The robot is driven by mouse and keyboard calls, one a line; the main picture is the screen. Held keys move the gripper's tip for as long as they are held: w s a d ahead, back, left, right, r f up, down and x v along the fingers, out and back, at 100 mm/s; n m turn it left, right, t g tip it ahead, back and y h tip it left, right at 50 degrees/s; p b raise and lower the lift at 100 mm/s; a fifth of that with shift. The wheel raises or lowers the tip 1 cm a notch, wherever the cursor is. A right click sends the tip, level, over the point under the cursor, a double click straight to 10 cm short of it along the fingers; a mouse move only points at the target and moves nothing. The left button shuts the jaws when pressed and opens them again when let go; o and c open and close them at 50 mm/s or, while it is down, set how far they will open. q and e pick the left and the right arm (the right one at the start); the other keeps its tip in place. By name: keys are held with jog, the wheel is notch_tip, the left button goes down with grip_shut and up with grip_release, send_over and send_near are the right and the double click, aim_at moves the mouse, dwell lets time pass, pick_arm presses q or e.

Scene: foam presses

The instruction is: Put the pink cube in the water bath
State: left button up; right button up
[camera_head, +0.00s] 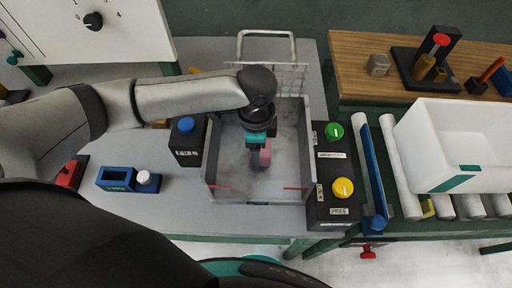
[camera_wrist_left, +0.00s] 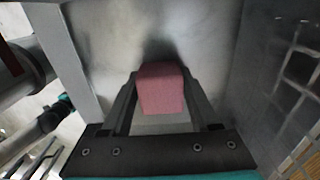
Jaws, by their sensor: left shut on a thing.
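The pink cube (camera_head: 265,157) is between the fingers of my left gripper (camera_head: 262,160), inside the outline of the clear-walled water bath (camera_head: 208,175). In the left wrist view the pink cube (camera_wrist_left: 161,90) sits between both dark fingers of my left gripper (camera_wrist_left: 160,85), which is shut on it. The grey floor of the bath lies beyond the cube. I cannot tell whether the cube touches that floor. My right gripper is in neither view.
A wire basket panel (camera_head: 285,77) stands at the bath's back. A box with a blue button (camera_head: 187,140) is left of the bath; a panel with green and yellow knobs (camera_head: 335,170) is right. A white crate (camera_head: 440,150) stands on rollers at far right.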

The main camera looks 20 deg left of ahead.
pick_arm(q)
jog(key=shift+f, duration=0.15)
jog(key=o, duration=1.3)
notch_tip(320, 180, up, 12)
jog(key=shift+r+p, duration=0.25)
jog(key=shift+p, duration=0.95)
